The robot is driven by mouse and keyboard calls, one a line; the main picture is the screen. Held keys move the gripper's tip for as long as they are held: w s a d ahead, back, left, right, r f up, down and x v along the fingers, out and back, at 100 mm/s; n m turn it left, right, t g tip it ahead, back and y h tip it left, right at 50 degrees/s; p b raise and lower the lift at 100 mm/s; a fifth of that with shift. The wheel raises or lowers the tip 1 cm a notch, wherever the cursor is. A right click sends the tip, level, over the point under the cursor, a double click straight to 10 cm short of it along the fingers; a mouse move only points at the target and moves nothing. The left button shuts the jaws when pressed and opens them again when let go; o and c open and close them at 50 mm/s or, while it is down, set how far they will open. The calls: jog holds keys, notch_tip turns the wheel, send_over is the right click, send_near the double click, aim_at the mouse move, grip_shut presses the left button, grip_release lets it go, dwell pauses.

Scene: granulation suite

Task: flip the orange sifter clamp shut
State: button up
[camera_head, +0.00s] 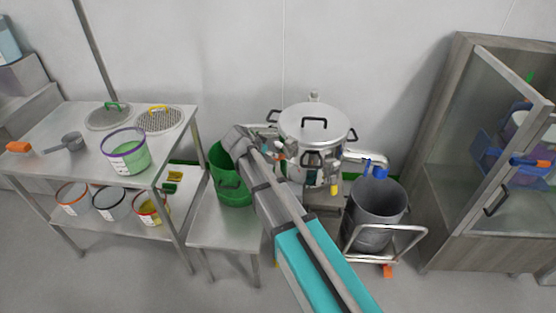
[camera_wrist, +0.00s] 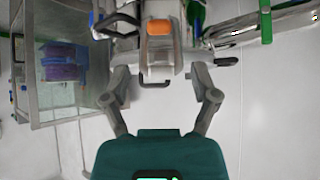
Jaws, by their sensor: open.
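In the wrist view, an orange piece (camera_wrist: 159,27), which I take to be the clamp's tab, sits on a grey block on the side of the metal sifter. The sifter (camera_head: 315,124) is a round steel drum with black handles in the head view. My gripper (camera_wrist: 160,70) is open, with one finger either side of the grey block and the orange piece beyond the fingertips. I see no contact. Whether the clamp is up or down is unclear. In the head view my arm hides part of the sifter's left side, and the fingers are not clear.
A green bucket (camera_head: 233,187) stands left of the sifter on a low metal table (camera_head: 213,235). A dark grey bin (camera_head: 376,205) stands to the right. A glass-door cabinet (camera_head: 447,150) is far right. A shelf table (camera_head: 75,130) with tubs and sieves is left.

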aim_at(282, 156)
jog(key=shift+b+x, duration=2.9)
jog(key=shift+x, duration=1.6)
grip_shut()
jog(key=shift+a, duration=0.15)
